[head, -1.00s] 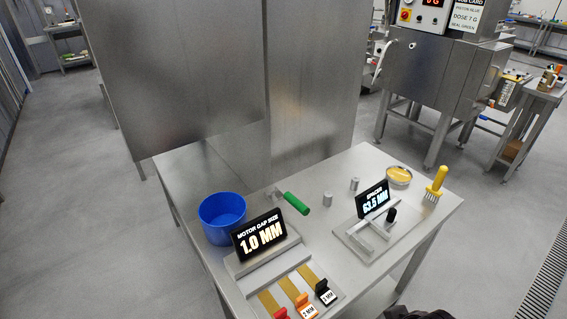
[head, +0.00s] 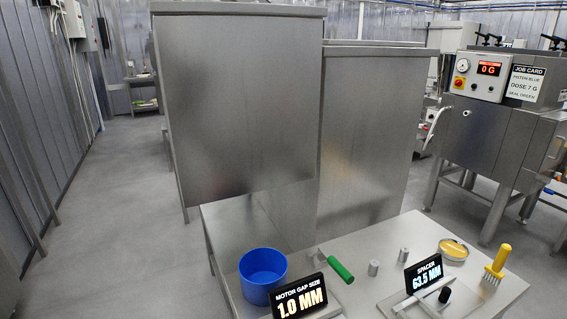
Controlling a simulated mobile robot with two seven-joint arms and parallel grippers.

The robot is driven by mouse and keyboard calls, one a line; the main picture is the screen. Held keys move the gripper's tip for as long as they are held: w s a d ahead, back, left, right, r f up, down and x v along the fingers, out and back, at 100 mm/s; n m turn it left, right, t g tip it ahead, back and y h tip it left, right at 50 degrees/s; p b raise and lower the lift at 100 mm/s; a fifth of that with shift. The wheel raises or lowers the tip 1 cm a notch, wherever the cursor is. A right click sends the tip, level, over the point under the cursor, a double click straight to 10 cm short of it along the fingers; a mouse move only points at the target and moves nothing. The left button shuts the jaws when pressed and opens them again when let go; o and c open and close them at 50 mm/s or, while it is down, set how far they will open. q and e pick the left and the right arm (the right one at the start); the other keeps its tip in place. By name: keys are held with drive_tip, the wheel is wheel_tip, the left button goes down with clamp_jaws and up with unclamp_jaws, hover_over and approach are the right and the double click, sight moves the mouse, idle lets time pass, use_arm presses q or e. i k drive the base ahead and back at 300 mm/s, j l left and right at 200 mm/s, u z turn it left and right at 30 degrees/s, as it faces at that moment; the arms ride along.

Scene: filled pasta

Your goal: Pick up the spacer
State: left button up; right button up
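A black display (head: 424,273) reading "SPACER 63.5 MM" stands on a metal gauge at the right of the steel table (head: 345,298). The gauge has a black knob (head: 445,295), and its lower part is cut off by the bottom edge. Two small grey metal cylinders stand upright left of and behind the display: one nearer (head: 374,268), one farther (head: 404,255). I cannot tell from the view whether either cylinder is the spacer. Neither of my grippers is in view.
A round yellow-topped tin (head: 453,249) and yellow brush (head: 495,264) are right. Tall steel panels (head: 240,110) rise behind; a machine (head: 490,135) stands back right.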

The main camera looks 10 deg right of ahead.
sight(405, 250)
drive_tip(key=j+z, duration=0.1)
drive_tip(key=z, duration=0.35)
drive_tip(key=k+z, duration=0.1)
drive_tip(key=z, duration=0.35)
drive_tip(key=j+z, duration=0.15)
drive_tip(key=z, duration=0.3)
drive_tip(key=l+u, duration=0.2)
drive_tip(key=l, duration=0.2)
drive_tip(key=k+l+u, duration=0.2)
drive_tip(key=l, duration=0.2)
drive_tip(key=i+l+u, duration=0.1)
drive_tip(key=l+u, duration=0.15)
drive_tip(key=l, duration=0.2)
drive_tip(key=l+u, duration=0.2)
drive_tip(key=l, duration=0.2)
drive_tip(key=i+l+u, duration=0.2)
drive_tip(key=l, duration=0.25)
drive_tip(key=l+u, duration=0.2)
drive_tip(key=l, duration=0.2)
